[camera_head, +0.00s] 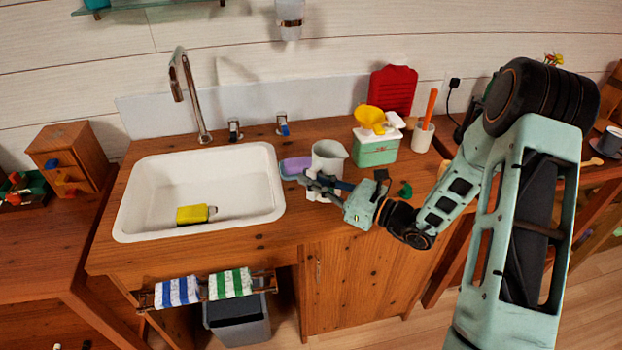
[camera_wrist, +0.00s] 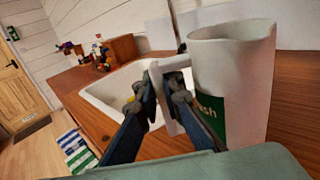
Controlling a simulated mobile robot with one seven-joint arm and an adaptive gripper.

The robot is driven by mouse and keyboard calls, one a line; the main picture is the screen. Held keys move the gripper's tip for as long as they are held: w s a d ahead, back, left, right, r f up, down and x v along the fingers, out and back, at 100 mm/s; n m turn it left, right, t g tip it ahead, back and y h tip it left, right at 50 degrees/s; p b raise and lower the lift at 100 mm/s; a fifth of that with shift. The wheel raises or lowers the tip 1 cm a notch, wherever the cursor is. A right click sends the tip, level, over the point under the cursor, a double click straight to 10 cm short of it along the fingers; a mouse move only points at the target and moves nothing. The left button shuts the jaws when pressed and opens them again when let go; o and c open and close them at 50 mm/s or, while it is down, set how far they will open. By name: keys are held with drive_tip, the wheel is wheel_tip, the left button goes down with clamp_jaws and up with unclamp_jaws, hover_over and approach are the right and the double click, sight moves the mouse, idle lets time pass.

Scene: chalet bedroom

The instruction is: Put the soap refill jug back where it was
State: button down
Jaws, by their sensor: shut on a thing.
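The soap refill jug (camera_head: 329,157) is pale grey-white, with a spout and a side handle. It is upright over the wooden counter (camera_head: 244,244), just right of the sink. In the wrist view the jug (camera_wrist: 240,62) fills the right side, with a green label partly hidden by a finger. My gripper (camera_head: 316,184) is shut on its handle, with the blue fingers (camera_wrist: 168,92) on either side of it. I cannot tell whether the jug's base touches the counter, because my gripper and its housing cover the lower part.
The white sink (camera_head: 147,195) holds a yellow item (camera_head: 193,214). A purple item (camera_head: 295,166) lies left of the jug. A green box (camera_head: 376,150) with a yellow funnel (camera_head: 370,117), a cup with an orange-handled tool (camera_head: 422,136) and a red board (camera_head: 394,88) stand behind, rightward.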

drive_tip(key=shift+f, duration=0.1)
drive_tip(key=c, duration=2.1)
unclamp_jaws()
drive_tip(key=shift+d+r, duration=0.1)
drive_tip(key=shift+r, duration=0.1)
drive_tip(key=v, duration=1.2)
drive_tip(key=shift+b, duration=0.35)
drive_tip(key=shift+f, duration=0.1)
